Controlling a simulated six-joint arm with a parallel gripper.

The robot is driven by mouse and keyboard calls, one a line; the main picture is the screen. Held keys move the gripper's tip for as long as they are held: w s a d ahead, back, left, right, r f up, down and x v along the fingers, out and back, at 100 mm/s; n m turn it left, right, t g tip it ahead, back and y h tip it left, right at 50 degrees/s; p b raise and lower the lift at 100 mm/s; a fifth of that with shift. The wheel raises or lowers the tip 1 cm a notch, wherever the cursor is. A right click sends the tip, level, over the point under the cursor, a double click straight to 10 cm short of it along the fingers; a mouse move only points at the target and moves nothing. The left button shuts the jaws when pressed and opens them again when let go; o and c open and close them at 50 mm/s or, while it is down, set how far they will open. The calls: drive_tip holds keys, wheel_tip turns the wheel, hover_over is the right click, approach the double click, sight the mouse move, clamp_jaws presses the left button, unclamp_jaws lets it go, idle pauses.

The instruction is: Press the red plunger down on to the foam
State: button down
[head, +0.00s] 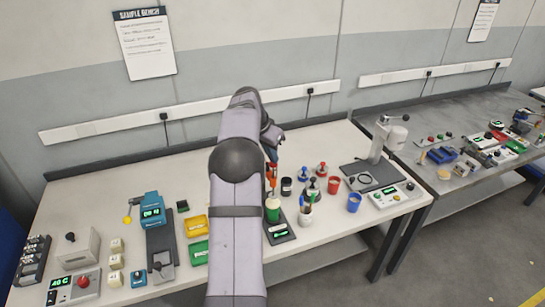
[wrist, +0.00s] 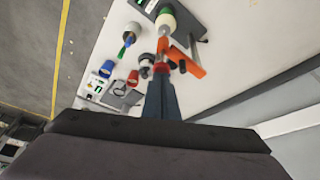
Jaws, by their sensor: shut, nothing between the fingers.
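The red plunger (head: 271,183) stands above a cream and green cylinder (head: 272,209) on a dark base with a green display (head: 280,234). In the wrist view the red plunger (wrist: 163,45) lies between the cylinder (wrist: 167,20) and my gripper, beside orange parts (wrist: 190,65). My gripper (head: 270,155) is shut and empty, pointing down just above the plunger; it also shows in the wrist view (wrist: 161,72). I cannot tell whether its tips touch the plunger. Foam cannot be made out clearly; my arm hides part of the bench.
To the right are a pen cup (head: 306,216), a red cup (head: 334,185), a blue cup (head: 353,202) and several small knobbed pieces. Yellow (head: 196,226) and green (head: 199,252) trays lie left of my arm. A grey stand (head: 380,150) is farther right.

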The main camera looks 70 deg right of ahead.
drive_tip(key=shift+r+p, duration=1.9)
drive_tip(key=shift+r, duration=0.6)
drive_tip(key=w+a+f+n+t+y+b, duration=0.1)
drive_tip(key=w+a+f+n+b, duration=0.15)
drive_tip(key=w+a+n, duration=0.85)
drive_tip(key=w+a+f+m+t+y+b, duration=0.1)
drive_tip(key=w+a+f, duration=0.25)
drive_tip(key=a, duration=1.45)
drive_tip(key=s+a+f+n+y+b, duration=0.1)
drive_tip(key=a+f+n, duration=0.15)
drive_tip(key=a, duration=0.55)
drive_tip(key=s+a+f+n, duration=0.1)
drive_tip(key=s+a+n, duration=0.15)
drive_tip(key=a, duration=0.55)
drive_tip(key=s+a+f+n, duration=0.2)
drive_tip(key=s+a+n, duration=0.1)
drive_tip(key=s+a, duration=0.2)
drive_tip(key=s+a+f+n+y+b, duration=0.1)
drive_tip(key=s+a+f+n, duration=0.1)
drive_tip(key=s+a, duration=0.3)
drive_tip(key=shift+a+f+n+g, duration=0.4)
drive_tip(key=shift+a+n, duration=0.2)
drive_tip(key=shift+a, duration=0.65)
